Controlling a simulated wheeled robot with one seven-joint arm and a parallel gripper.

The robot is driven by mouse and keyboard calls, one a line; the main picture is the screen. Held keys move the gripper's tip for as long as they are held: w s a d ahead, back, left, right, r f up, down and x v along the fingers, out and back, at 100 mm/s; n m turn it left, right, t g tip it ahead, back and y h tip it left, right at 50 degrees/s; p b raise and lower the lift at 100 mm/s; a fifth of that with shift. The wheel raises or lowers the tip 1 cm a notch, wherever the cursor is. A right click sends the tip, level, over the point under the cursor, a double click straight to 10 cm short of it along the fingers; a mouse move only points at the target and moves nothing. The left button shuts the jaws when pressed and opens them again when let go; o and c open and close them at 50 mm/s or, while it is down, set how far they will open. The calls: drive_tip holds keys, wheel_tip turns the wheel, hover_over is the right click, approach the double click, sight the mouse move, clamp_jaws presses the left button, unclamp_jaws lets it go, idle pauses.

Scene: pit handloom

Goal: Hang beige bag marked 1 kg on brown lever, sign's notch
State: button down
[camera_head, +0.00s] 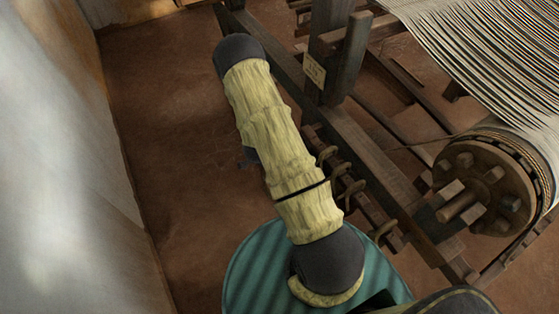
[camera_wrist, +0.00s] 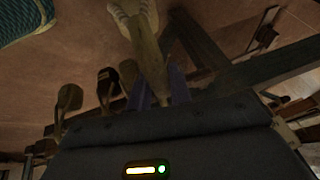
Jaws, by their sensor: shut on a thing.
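In the wrist view, my gripper (camera_wrist: 160,92) has its two bluish fingers on either side of a beige bag (camera_wrist: 148,45), shut on its narrow part. The bag's wider, ribbed end reaches the top of that view; no 1 kg mark is readable.
Several tan loops (camera_head: 340,168) stand along a rail beside the beam; similar shapes (camera_wrist: 69,98) show at left in the wrist view. A teal round top (camera_head: 245,275) is beneath my arm. The loom's toothed wheel (camera_head: 480,180) is at right, a pale wall (camera_head: 60,150) at left.

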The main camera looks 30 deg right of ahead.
drive_tip(key=a+p, duration=0.1)
drive_tip(key=a, duration=0.6)
drive_tip(key=shift+r+p, duration=0.35)
drive_tip(key=shift+r, duration=0.05)
drive_tip(key=shift+a, duration=0.1)
idle(0.5)
drive_tip(key=shift+r, duration=0.1)
idle(0.9)
drive_tip(key=w+a+r+n+t+y+p, duration=0.1)
drive_tip(key=r+n+y+p, duration=0.2)
drive_tip(key=r+n+p, duration=0.4)
drive_tip(key=w+a+r+n+t+y+p, duration=0.1)
drive_tip(key=a+r+n+y+p, duration=0.1)
drive_tip(key=r+n+p, duration=0.6)
wheel_tip(320, 180, up, 7)
drive_tip(key=n+y, duration=0.1)
drive_tip(key=n, duration=0.2)
drive_tip(key=shift+a+y, duration=0.3)
drive_tip(key=shift+y, duration=0.1)
drive_tip(key=shift+w, duration=0.15)
